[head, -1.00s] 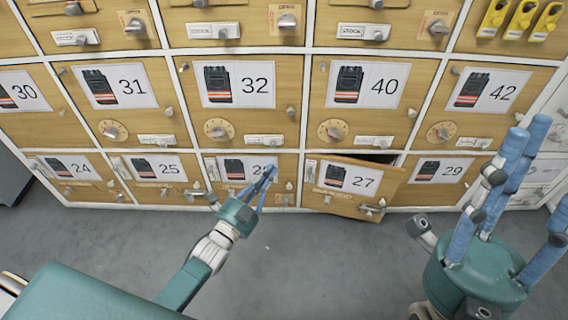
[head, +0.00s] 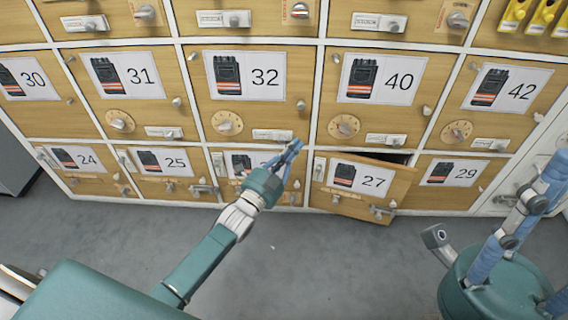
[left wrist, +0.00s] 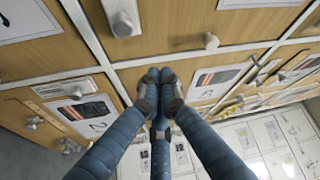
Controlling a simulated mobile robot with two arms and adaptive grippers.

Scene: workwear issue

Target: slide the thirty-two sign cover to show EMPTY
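Locker door 32 (head: 245,100) carries a white card with the number and a picture of a dark garment. Its sign cover (head: 268,135) is a white strip with a small grey knob at the lower right of the door. The wording on it is too small to read. My left gripper (head: 293,148) is just below and right of the strip's right end; contact cannot be told. In the left wrist view its blue fingers (left wrist: 160,78) meet at the tips with nothing visible between them. My right gripper (head: 530,215), partly cut off, has its fingers apart and looks empty.
Door 27 (head: 362,187) stands ajar beside my left gripper, at the lower right. Round dials (head: 227,123) and knobs stick out from the doors. The grey floor (head: 330,260) in front is clear.

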